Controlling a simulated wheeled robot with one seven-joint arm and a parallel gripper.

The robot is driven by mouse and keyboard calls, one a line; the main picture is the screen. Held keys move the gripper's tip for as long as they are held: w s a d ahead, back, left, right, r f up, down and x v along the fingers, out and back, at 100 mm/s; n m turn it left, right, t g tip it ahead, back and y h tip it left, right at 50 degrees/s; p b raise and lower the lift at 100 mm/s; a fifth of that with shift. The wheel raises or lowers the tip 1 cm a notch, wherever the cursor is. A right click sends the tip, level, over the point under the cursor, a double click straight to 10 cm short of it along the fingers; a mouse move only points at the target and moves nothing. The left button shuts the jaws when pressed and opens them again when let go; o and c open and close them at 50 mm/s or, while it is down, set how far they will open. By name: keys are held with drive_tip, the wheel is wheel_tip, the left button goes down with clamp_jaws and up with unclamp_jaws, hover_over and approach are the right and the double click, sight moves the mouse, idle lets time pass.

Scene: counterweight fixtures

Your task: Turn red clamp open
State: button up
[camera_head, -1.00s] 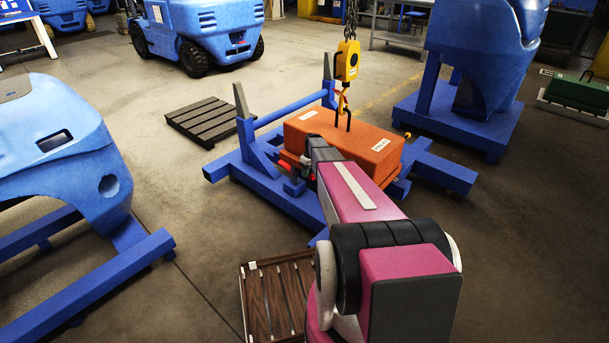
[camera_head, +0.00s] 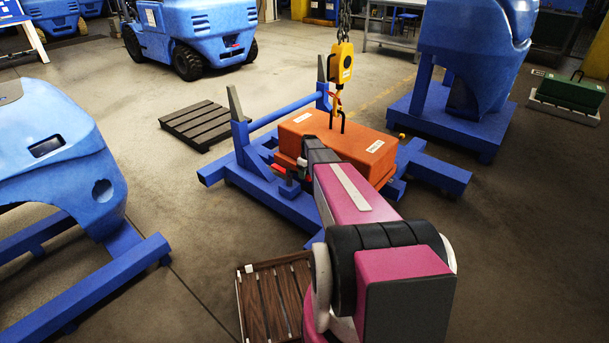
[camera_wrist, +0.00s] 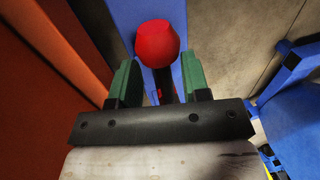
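The red clamp's rounded knob (camera_wrist: 157,43) is in the wrist view, just beyond and between my fingertips. A dark stem runs below it, in front of a blue frame part. My gripper (camera_wrist: 158,78) has two green fingers spread apart, one on each side of the stem; I see no clear contact. In the head view a small red part (camera_head: 281,160) shows at the left end of the orange counterweight (camera_head: 340,140), by the blue fixture (camera_head: 255,178). My arm hides much of the gripper there.
A yellow hoist hook (camera_head: 342,65) on a chain hangs at the counterweight. The orange block's side stands close on the left in the wrist view. A dark pallet (camera_head: 205,125) lies behind left. A brown slatted pallet (camera_head: 270,300) lies near my base.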

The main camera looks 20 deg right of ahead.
drive_tip(key=shift+w, duration=0.1)
wheel_tip(320, 180, up, 11)
drive_tip(key=w+d, duration=0.1)
drive_tip(key=shift+d+f, duration=0.2)
drive_tip(key=shift+d, duration=0.15)
drive_tip(key=s+a+r+m, duration=0.2)
drive_tip(key=s+a, duration=0.3)
drive_tip(key=s, duration=0.6)
drive_tip(key=s+a+r+m+h, duration=0.1)
drive_tip(key=s+a, duration=0.4)
drive_tip(key=s, duration=0.7)
drive_tip(key=s+a+r+m+t, duration=0.1)
drive_tip(key=s+a+r+m, duration=0.2)
drive_tip(key=s, duration=0.9)
drive_tip(key=a+r, duration=0.1)
drive_tip(key=a, duration=0.2)
drive_tip(key=shift+s+r+m+h, duration=0.15)
drive_tip(key=shift+r+m+h, duration=0.15)
drive_tip(key=shift+m+h, duration=0.1)
